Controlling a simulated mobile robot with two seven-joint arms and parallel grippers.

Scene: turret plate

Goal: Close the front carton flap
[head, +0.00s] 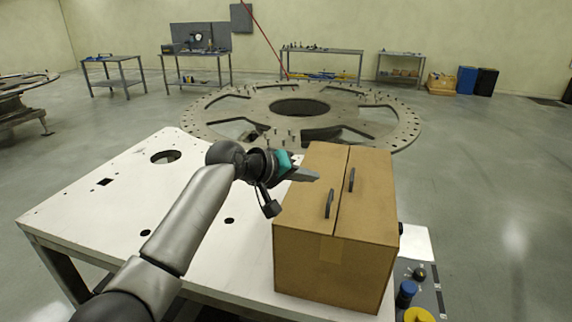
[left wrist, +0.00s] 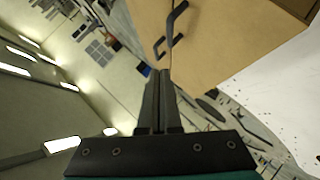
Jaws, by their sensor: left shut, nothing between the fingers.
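The brown cardboard carton (head: 325,268) stands on the white table, and its top shows in the left wrist view (left wrist: 225,40). Its two top flaps, the left (head: 322,165) and the right (head: 373,205), both look flat, meeting at a seam. Each bears a dark handle, one on the left flap (head: 329,204) and one on the right flap (head: 351,180). I cannot tell which flap is the front one. My left gripper (head: 317,175) is shut and empty, its tips over the left part of the carton top; contact is unclear. My right gripper is out of view.
The white table (head: 125,215) is clear left of the carton, apart from cut-outs. A grey panel with a blue knob (head: 406,290) and a yellow ring (head: 418,314) is at the front right. A large round turret plate (head: 235,103) lies beyond the table.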

